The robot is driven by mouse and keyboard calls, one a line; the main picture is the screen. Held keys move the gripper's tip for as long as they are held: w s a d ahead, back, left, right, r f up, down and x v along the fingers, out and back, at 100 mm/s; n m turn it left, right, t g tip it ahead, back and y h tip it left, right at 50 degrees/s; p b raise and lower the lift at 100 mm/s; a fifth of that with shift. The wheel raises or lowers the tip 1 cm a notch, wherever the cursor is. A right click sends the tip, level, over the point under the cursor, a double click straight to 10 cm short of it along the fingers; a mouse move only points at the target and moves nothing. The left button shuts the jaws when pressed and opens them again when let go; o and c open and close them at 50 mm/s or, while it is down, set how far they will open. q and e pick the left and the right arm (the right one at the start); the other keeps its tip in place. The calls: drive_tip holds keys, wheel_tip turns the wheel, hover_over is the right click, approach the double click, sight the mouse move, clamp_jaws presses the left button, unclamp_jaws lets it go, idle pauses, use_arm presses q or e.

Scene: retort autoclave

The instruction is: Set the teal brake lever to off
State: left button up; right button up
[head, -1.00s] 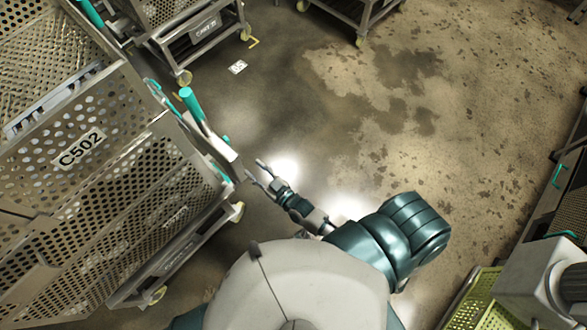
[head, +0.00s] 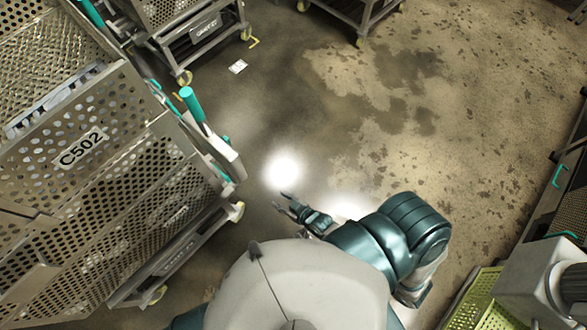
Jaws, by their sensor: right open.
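A perforated metal cart labelled C502 (head: 82,148) stands at the left. A thick teal lever grip (head: 192,104) sticks up from a grey bracket at its right end. Smaller teal parts (head: 219,171) show along the same end; I cannot tell which teal part is the brake lever or its setting. My right gripper (head: 282,201) is open and empty over the floor, right of the cart's end and apart from it. My left gripper is not in view.
Other wheeled carts stand at the top left (head: 205,27) and top centre (head: 352,12). A yellow-green perforated crate (head: 468,300) is at the bottom right, near a dark unit with teal handles (head: 560,175). The stained concrete floor (head: 400,130) between is clear.

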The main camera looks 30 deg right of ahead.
drive_tip(key=s+d+f+g+h, duration=0.1)
drive_tip(key=s+d+f+g, duration=0.1)
drive_tip(key=f, duration=0.5)
drive_tip(key=shift+s+d+f+g+h, duration=0.35)
drive_tip(key=shift+s+g, duration=0.35)
drive_tip(key=shift+s, duration=0.4)
